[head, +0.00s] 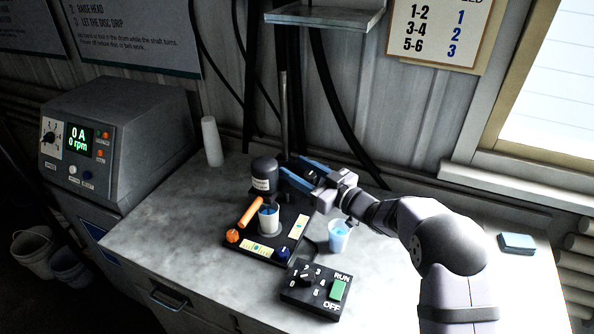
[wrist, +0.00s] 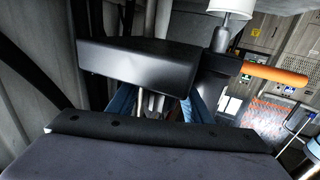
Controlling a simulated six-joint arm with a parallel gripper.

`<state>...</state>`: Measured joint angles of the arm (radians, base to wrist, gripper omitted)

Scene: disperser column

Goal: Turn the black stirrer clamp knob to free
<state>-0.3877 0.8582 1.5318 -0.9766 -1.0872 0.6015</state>
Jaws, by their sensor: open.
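The stirrer motor head (head: 264,174) is a dark cylinder with a white label, mounted beside an upright rod (head: 284,110) over the work station. My gripper (head: 291,166) has blue fingers, open, reaching in at the right of the motor head close to the rod. In the wrist view a large black block (wrist: 137,66) lies across the far ends of the blue fingers and hides their tips. I cannot tell whether this block is the clamp knob or another part of the head. The knob is not distinct in the head view, nor is any contact with it.
An orange handle (head: 250,211) sticks out beside a cup (head: 269,218) below the head. A clear cup with blue liquid (head: 339,236) stands below my wrist. A switch box (head: 317,288) sits in front. Dark cables hang behind.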

